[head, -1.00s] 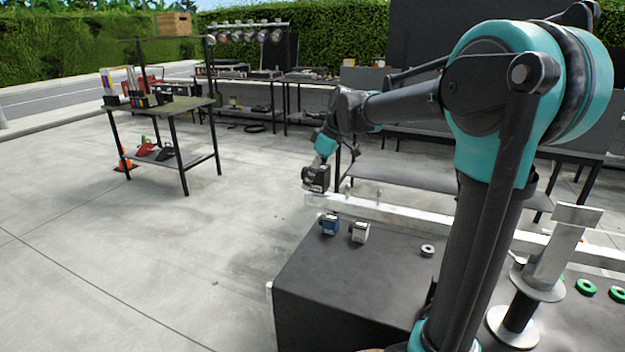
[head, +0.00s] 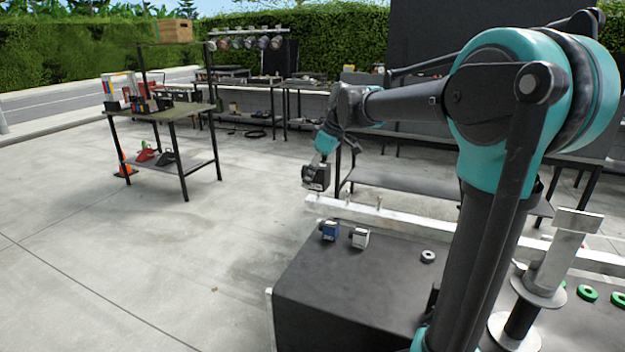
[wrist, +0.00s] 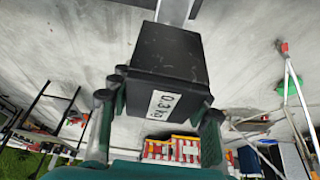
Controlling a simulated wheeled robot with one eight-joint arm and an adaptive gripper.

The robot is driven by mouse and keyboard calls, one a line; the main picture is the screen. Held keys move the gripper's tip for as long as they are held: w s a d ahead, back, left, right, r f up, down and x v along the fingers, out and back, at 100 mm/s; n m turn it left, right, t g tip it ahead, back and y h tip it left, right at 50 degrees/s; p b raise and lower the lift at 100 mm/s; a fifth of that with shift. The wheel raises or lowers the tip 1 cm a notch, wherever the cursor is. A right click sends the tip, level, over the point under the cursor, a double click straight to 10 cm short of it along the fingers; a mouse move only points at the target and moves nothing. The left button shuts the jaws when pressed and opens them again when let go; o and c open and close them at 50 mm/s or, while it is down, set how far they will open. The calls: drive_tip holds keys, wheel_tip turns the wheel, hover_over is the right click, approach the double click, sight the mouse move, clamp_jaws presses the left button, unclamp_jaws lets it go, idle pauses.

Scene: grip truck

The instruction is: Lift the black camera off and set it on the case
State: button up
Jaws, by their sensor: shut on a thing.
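The black camera (head: 316,177) is in my gripper (head: 321,163), just above the left end of the light metal rail in the head view. In the wrist view the black camera (wrist: 170,62) is a dark box with a white "0.3 kg" label, between the fingers of my gripper (wrist: 158,105). The gripper is shut on it. The large dark case (head: 330,300) stands in front of the rail. A blue camera (head: 328,231) and a white camera (head: 359,238) stand on its top at the far left side.
The metal rail (head: 410,220) runs along the back of the case, with short upright pegs. A small grey ring (head: 428,256) and green rings (head: 587,294) lie to the right. A work table (head: 180,110) stands at the left. The concrete floor between is clear.

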drive_tip(key=shift+r, duration=1.75)
drive_tip(key=shift+r, duration=0.15)
wheel_tip(320, 180, up, 13)
idle(1.5)
drive_tip(key=shift+r, duration=0.1)
idle(0.4)
